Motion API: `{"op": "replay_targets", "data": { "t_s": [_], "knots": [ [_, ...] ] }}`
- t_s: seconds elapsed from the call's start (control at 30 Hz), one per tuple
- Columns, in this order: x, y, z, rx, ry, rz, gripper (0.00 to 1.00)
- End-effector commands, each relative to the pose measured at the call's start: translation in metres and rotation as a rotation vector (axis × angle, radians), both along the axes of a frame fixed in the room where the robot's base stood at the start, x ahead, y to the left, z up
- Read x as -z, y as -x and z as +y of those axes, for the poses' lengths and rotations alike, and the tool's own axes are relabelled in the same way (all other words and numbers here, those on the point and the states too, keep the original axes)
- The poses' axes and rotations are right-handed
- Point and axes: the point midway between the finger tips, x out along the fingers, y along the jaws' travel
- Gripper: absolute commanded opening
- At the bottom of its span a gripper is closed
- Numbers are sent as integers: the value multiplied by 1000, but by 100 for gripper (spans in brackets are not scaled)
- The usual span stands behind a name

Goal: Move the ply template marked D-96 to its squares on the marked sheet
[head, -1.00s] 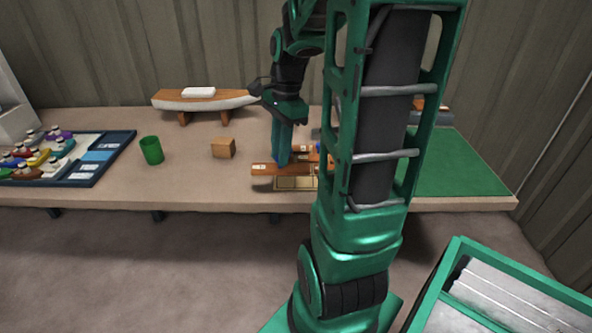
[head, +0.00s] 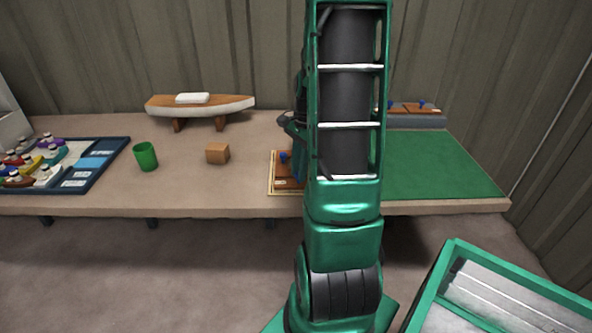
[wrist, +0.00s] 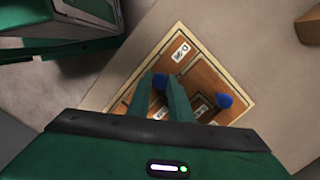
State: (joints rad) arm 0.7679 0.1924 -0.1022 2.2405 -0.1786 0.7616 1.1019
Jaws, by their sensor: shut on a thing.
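The marked sheet (head: 285,193) is a cream-edged square near the table's front edge, partly hidden behind my arm. My gripper (wrist: 166,84) is shut at a blue knob (wrist: 160,80) on a ply template over the sheet. I cannot tell whether that template lies flat on it. Another ply template with a blue knob (wrist: 224,100) is right of the fingers. In the head view my arm hides most of the gripper.
A wooden block (head: 217,153) and green cup (head: 146,156) stand left of the sheet. A model hull (head: 200,104) is behind. A green mat (head: 445,165) and a grey rack (head: 415,120) with blue-knobbed pieces are at right. A tray of toy boats (head: 100,160) is far left.

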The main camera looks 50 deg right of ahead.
Motion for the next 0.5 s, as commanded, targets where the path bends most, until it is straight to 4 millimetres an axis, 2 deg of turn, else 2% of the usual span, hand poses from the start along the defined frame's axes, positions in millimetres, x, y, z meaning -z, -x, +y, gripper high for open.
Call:
{"op": "replay_targets", "data": {
  "t_s": [0.37, 0.4, 0.47, 0.5],
  "knots": [
    [4, 0, 0, 0, 0, -1, 0],
    [4, 0, 0, 0, 0, -1, 21],
    [4, 0, 0, 0, 2, -2, 36],
    [4, 0, 0, 0, 1, -1, 38]
  ]
}}
